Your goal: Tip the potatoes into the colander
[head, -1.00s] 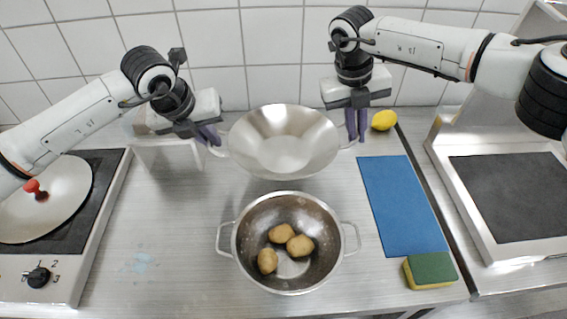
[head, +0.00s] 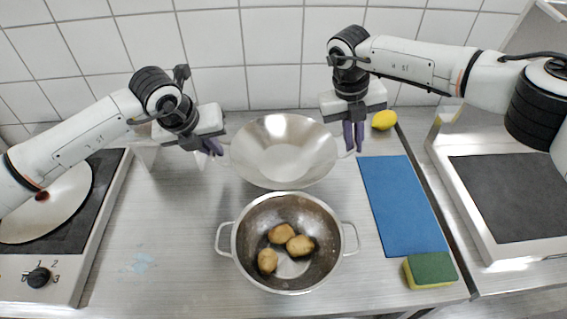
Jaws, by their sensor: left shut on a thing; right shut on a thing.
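The colander (head: 240,262) stands on the worktop in the middle front, with two side handles. Three potatoes (head: 283,234) lie inside it. A pale metal bowl (head: 283,160) with two side handles is held behind the colander and looks empty. My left gripper (head: 217,148) is shut on the bowl's left handle. My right gripper (head: 351,145) is shut on the bowl's right handle. The bowl's near edge comes close to the colander's back rim in the picture; I cannot tell its exact height.
A blue mat (head: 398,205) lies right of the colander, with a green and yellow sponge (head: 430,270) at its front. A lemon (head: 384,120) sits at the back right. Hobs flank the worktop; the left one bears a lid (head: 45,215).

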